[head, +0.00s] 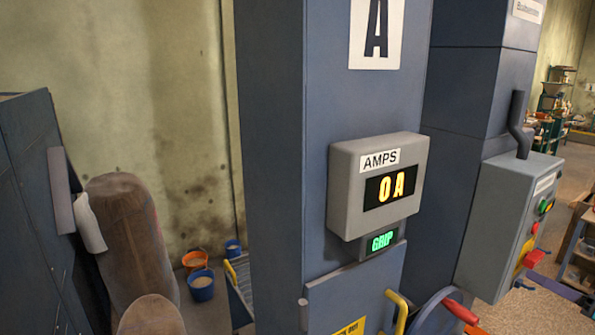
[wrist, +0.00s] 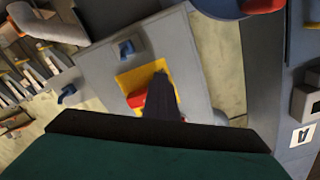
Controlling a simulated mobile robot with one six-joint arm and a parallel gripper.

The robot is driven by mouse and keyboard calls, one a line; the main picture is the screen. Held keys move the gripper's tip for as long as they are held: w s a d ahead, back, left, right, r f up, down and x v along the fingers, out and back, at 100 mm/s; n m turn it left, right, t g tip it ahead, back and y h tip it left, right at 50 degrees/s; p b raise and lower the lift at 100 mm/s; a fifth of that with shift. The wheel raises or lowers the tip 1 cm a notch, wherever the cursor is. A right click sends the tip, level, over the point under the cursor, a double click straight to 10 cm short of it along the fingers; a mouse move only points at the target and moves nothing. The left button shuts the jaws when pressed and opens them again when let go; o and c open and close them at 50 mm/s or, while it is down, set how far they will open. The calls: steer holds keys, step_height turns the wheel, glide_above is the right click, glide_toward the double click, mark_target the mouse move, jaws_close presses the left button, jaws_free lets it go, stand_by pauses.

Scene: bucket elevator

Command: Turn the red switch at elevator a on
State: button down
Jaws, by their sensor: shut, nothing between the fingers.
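The red switch (wrist: 137,98) sits on a yellow plate (wrist: 133,78) on a grey control box (wrist: 95,72) in the wrist view. My gripper (wrist: 160,80) shows as dark shut fingers, empty, over the plate just right of the red switch. Whether they touch it I cannot tell. In the head view the grey box (head: 490,225) is at the right with the red switch (head: 533,258) low on it. Elevator A's blue column carries an "A" sign (head: 376,30) and an AMPS meter (head: 343,190) reading 0 A. My gripper is not clearly seen there.
A green button (head: 543,206) sits higher on the box. A wheel with a red handle (head: 461,311) and a yellow handle (head: 397,310) are below the meter. Orange (head: 195,260) and blue (head: 201,285) buckets stand on the floor.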

steer(key=shift+s+a+f+b, duration=0.2)
steer(key=shift+a+f+b, duration=0.1)
steer(key=shift+b, duration=0.3)
stand_by(0.3)
steer(key=shift+s, duration=0.1)
stand_by(0.3)
steer(key=b+v, duration=0.1)
steer(key=v, duration=0.5)
steer(key=shift+r, duration=0.1)
stand_by(0.3)
